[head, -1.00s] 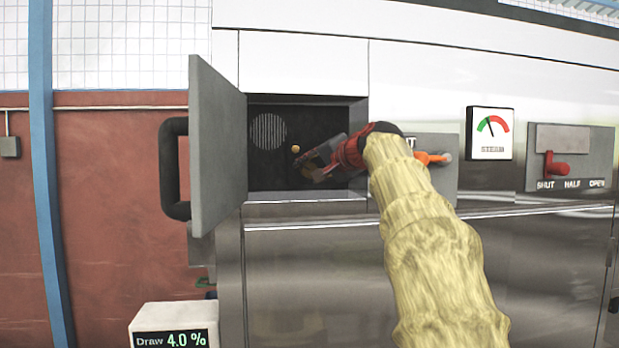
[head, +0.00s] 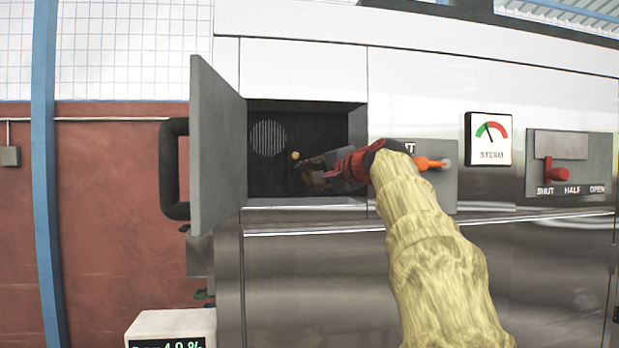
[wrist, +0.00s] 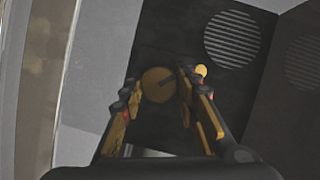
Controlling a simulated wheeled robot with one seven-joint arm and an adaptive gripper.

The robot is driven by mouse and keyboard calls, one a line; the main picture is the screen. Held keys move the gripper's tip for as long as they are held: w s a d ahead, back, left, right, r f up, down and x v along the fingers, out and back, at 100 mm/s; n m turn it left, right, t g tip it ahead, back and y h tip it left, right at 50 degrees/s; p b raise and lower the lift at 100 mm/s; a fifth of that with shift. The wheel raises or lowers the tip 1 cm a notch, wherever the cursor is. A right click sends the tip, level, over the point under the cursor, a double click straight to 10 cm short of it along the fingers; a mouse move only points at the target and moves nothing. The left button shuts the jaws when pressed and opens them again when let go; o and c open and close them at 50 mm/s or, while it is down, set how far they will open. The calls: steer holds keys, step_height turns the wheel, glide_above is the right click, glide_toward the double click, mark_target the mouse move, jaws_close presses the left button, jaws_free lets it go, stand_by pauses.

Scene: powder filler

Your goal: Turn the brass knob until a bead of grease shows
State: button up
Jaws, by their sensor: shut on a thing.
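The brass knob (wrist: 157,86) is a round disc with a dark line on its face, inside the dark open recess. My gripper (head: 313,176) reaches into the recess from the right. In the wrist view its two fingers stand on either side of the knob, shut on it. In the head view my gripper hides most of the knob. A small round amber bead (wrist: 201,70) shows beside the knob, close to the right finger; it also shows in the head view (head: 295,155). It looks like grease.
The recess's grey door (head: 218,145) stands open on the left, with a black handle (head: 174,168). A round slotted grille (head: 268,138) is on the back wall. An orange handle (head: 432,163), steam gauge (head: 489,139) and red lever (head: 556,175) are to the right. A display box (head: 172,325) is cut off below.

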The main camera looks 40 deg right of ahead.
steer(key=o, duration=1.1)
steer(key=shift+f, duration=0.1)
steer(key=shift+o, duration=0.2)
steer(key=v, duration=1.2)
steer(key=a+f+n+g+y+b, duration=0.15)
steer(key=a+f+b, duration=0.25)
steer(key=a+f, duration=0.65)
steer(key=s+a+f+n+g+y+b, duration=0.1)
steer(key=a+f+n+g+b, duration=0.25)
steer(key=f, duration=1.15)
steer(key=a+f+n+g+y+b, duration=0.15)
steer(key=a+f+b, duration=0.35)
steer(key=a+f, duration=0.6)
steer(key=s+a+f+n+g+b, duration=0.1)
steer(key=s+a+f+n+b, duration=0.2)
steer(key=f, duration=1)
steer(key=s+a+f+n+g+b, duration=0.2)
steer(key=s+f, duration=0.6)
steer(key=f, duration=0.5)
steer(key=s+a+f+n+g+h+b, duration=0.1)
steer(key=s+a+f+n+b, duration=0.3)
steer(key=f, duration=1)
steer(key=shift+s+a+n+b, duration=0.35)
steer(key=shift+s+n+b, duration=0.4)
steer(key=shift+s+b, duration=0.5)
